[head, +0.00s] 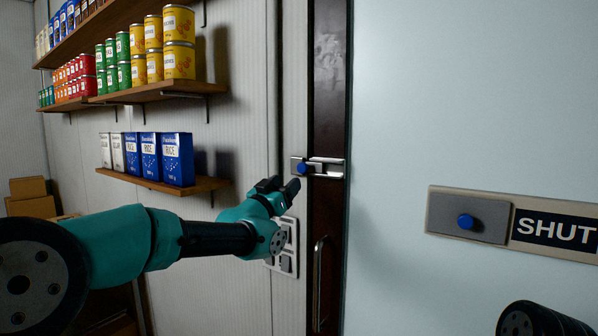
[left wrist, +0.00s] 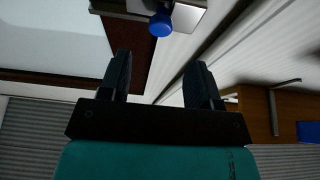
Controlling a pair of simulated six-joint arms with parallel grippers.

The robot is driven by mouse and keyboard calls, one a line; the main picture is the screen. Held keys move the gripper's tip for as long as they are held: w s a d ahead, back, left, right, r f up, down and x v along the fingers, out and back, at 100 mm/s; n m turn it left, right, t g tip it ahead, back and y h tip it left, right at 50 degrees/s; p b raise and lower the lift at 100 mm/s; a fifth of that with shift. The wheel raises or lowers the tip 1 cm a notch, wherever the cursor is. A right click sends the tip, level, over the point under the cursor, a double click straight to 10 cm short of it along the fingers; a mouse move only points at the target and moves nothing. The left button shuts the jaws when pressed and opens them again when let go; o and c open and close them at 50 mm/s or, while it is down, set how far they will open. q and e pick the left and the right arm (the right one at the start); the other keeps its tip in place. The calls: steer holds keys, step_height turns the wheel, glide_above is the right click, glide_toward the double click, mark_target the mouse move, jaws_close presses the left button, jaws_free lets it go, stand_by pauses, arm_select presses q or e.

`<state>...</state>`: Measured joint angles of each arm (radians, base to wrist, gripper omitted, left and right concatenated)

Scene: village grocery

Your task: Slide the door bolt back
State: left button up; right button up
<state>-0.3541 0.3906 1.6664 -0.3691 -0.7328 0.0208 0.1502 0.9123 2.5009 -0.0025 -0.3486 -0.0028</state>
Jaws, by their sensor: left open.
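The door bolt (head: 326,168) is a small metal bar on a plate across the dark door frame, with a blue knob (head: 303,168) at its left end. In the left wrist view the blue knob (left wrist: 160,23) shows beyond the fingertips, about midway between them sideways. My left gripper (head: 281,187) is open and empty, just left of and slightly below the knob, apart from it. Its two fingers also show in the left wrist view (left wrist: 158,78). My right gripper is not in view; a dark part of my right arm shows at bottom right.
A sign plate (head: 560,229) reading SHUT, with a grey slider and another blue knob (head: 466,221), is on the pale panel at right. A door handle (head: 319,285) and a switch plate (head: 287,245) are below the bolt. Shelves (head: 165,183) with goods are at left.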

mark_target(301, 168)
arm_select(q)
steer(key=x, duration=0.7)
steer(key=shift+w+d, duration=0.15)
steer(key=shift+w, duration=0.15)
steer(key=shift+c, duration=0.5)
jaws_close()
